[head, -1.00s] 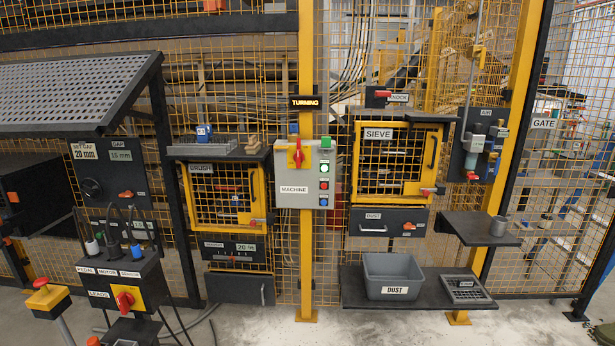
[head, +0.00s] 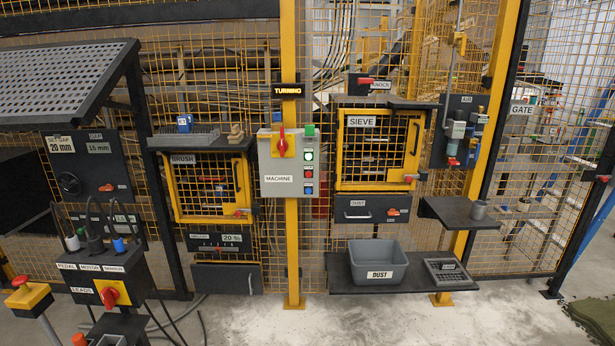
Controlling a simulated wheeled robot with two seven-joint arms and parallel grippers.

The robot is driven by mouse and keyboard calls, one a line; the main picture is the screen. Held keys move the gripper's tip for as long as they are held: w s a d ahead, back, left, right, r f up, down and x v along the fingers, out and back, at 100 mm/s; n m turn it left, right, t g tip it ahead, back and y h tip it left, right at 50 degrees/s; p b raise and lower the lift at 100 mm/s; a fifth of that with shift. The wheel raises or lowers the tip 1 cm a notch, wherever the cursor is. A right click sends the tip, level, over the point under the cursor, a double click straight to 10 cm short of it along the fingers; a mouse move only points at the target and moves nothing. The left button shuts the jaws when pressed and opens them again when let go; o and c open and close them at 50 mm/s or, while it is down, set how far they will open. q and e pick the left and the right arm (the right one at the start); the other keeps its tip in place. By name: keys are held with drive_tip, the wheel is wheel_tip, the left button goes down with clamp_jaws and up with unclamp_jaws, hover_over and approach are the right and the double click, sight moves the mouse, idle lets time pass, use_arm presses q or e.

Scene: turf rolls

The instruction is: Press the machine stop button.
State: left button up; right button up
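The grey machine control box (head: 275,188), labelled MACHINE, is fixed to a yellow post in the middle of the head view. A red rotary handle (head: 282,143) stands upright on a yellow plate at the box's upper left. A lit sign reading TURNING (head: 287,90) hangs above the box. Neither of my grippers is in view.
The brush door (head: 183,216) is left of the box and the sieve door (head: 345,178) right of it. Below are a shelf with a grey dust bin (head: 377,258). A leads pedestal (head: 78,275) and yellow-topped post (head: 28,297) stand front left. Dusty floor in front is open.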

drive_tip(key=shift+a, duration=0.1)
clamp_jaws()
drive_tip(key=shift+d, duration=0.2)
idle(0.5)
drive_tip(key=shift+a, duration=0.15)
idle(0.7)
